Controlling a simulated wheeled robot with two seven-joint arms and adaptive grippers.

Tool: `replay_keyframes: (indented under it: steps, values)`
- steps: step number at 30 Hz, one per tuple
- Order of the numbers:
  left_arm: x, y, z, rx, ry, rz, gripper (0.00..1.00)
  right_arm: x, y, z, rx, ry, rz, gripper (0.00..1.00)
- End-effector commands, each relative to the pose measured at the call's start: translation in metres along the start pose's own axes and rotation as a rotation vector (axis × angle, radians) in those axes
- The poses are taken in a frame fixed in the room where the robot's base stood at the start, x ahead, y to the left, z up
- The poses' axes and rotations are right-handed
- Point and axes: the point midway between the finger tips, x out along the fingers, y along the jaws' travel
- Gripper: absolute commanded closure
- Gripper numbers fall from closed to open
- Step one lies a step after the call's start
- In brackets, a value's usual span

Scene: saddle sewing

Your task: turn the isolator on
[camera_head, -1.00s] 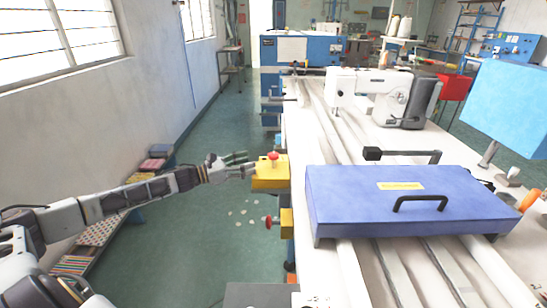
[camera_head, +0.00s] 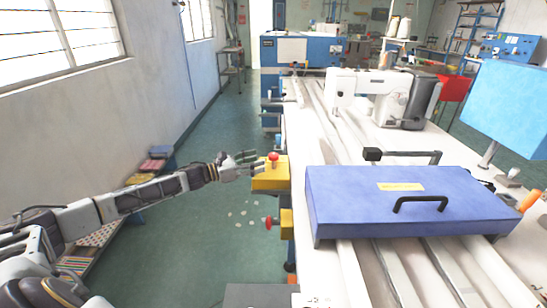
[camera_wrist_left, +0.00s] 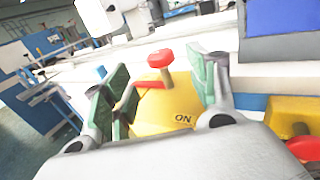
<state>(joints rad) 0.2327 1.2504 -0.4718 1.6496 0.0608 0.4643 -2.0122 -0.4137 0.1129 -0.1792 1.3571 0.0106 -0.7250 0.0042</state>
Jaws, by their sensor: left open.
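The isolator is a yellow box (camera_head: 271,182) on the left side of the long white table, with a red knob (camera_head: 273,156) on top. In the left wrist view the yellow body (camera_wrist_left: 168,110) carries the label "ON" and the red handle (camera_wrist_left: 160,58) stands up from it. My left gripper (camera_head: 252,163) is open, beside the knob on its left. In the left wrist view its two green-padded fingers stand apart, with the red handle between them in the picture. I cannot tell whether they touch it. My right gripper is not in view.
A second yellow box (camera_head: 287,223) with a red button (camera_head: 268,222) sits nearer on the same table side. A blue lid with a black handle (camera_head: 400,198) lies on the table (camera_head: 312,130), with a white sewing machine (camera_head: 380,95) behind. The green floor left of the table is mostly clear.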

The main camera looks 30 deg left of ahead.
Motion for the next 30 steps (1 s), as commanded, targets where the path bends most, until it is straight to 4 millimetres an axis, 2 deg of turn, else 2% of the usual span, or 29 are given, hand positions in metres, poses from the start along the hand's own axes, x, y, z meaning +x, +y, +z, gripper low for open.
replay_keyframes:
  steps: [11, 22, 30]
  values:
    - [0.017, 0.000, 0.001, 0.001, -0.002, 0.000, 0.42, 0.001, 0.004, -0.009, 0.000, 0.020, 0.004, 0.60]
    - [0.035, 0.000, 0.001, -0.001, -0.002, 0.000, 0.42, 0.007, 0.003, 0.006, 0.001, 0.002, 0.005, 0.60]
    - [0.049, 0.000, 0.002, 0.000, -0.002, -0.001, 0.42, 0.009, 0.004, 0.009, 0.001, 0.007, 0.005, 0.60]
